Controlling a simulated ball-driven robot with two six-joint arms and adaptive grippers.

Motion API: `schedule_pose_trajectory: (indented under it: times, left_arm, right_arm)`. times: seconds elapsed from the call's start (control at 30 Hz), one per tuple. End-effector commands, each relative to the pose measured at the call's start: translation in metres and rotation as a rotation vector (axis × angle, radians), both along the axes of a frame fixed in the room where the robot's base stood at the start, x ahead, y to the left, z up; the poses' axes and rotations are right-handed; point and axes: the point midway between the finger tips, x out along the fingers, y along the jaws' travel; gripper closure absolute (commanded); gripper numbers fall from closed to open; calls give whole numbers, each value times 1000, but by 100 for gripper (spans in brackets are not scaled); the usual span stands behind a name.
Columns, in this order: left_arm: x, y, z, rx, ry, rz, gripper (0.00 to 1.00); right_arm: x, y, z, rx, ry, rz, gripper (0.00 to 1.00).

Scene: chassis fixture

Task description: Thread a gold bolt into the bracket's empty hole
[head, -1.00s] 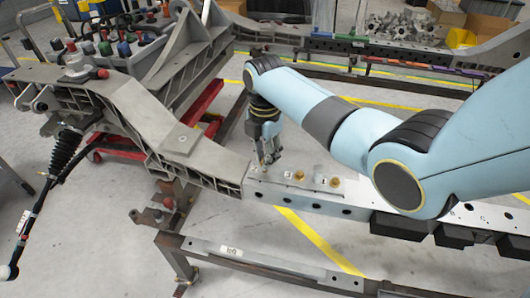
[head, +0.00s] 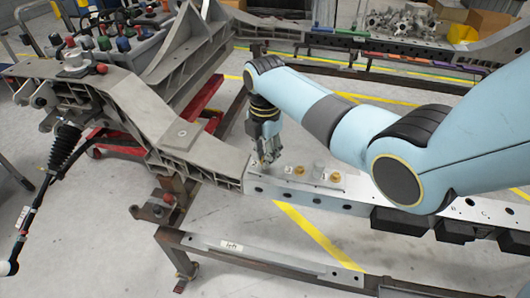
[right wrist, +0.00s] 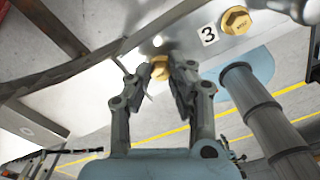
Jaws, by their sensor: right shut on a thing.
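My right gripper (head: 267,157) points down at the left end of the bracket plate (head: 290,182) in the head view. In the right wrist view its fingers (right wrist: 166,78) are shut on a gold bolt (right wrist: 160,68). This bolt is close against the bracket; I cannot tell how deep it sits, and the hole is hidden. Another gold bolt (right wrist: 237,20) sits beside the label 3. In the head view two gold bolts, one in the middle (head: 299,170) and one at the right (head: 335,177), stand on the plate. My left gripper is out of view.
A grey post (right wrist: 255,105) rises right of my fingers, near the labelled bolt. The plate lies on a pale rail (head: 350,202) joined to a grey cast chassis arm (head: 135,105). A lower steel rail (head: 260,258) runs in front. Open floor lies between them.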

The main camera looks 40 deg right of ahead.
Motion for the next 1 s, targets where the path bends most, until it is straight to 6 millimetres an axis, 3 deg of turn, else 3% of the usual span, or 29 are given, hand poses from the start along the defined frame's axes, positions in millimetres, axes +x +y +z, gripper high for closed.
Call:
schedule_pose_trajectory:
  times: [0.5, 1.0]
  left_arm:
    - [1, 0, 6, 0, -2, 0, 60]
    - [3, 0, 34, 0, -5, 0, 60]
  right_arm:
    - [-1, 0, -2, 0, 1, 33, 100]
    - [-3, 1, -4, 3, 4, 851, 100]
